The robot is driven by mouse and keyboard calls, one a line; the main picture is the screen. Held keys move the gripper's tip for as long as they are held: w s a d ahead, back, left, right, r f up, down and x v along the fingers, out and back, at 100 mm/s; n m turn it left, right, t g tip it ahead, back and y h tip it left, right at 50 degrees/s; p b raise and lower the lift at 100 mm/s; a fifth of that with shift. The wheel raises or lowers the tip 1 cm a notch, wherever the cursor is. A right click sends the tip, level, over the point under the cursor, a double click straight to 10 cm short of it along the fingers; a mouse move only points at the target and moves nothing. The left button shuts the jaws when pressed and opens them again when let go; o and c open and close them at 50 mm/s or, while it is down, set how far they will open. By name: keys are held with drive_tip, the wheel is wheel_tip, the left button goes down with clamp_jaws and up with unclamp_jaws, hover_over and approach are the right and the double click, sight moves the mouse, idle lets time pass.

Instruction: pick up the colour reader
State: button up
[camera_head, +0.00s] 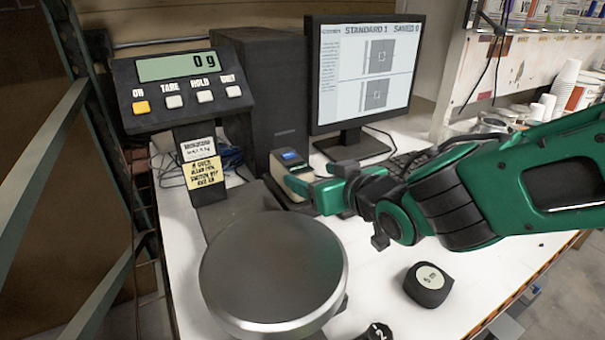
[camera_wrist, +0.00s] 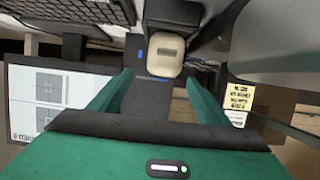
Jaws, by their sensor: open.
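The colour reader (camera_head: 290,160) is a small beige and dark device with a lit blue screen. It stands between the scale and the monitor, in front of the black computer tower. In the wrist view its beige body (camera_wrist: 165,57) shows just ahead of the fingertips, near the middle. My gripper (camera_head: 316,188) is open, with green fingers close to the reader. In the wrist view the two fingers (camera_wrist: 163,86) are spread wide with nothing held between them. In the head view the gripper hides the lower part of the reader; I cannot tell whether they touch.
The scale's round plate (camera_head: 272,268) stands close at front left, with its display (camera_head: 178,68) reading 0 g. The monitor (camera_head: 364,72) and black tower (camera_head: 266,90) stand behind. A black tape measure (camera_head: 428,284) lies on the white table (camera_head: 385,300). Cups (camera_head: 560,85) stand at right.

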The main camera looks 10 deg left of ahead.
sight(292, 170)
drive_tip(key=shift+a+f, duration=0.1)
drive_tip(key=shift+f, duration=0.2)
drive_tip(key=shift+w+a+f, duration=0.15)
drive_tip(key=shift+w, duration=0.1)
drive_tip(key=shift+x, duration=5)
drive_tip(key=shift+a, duration=0.15)
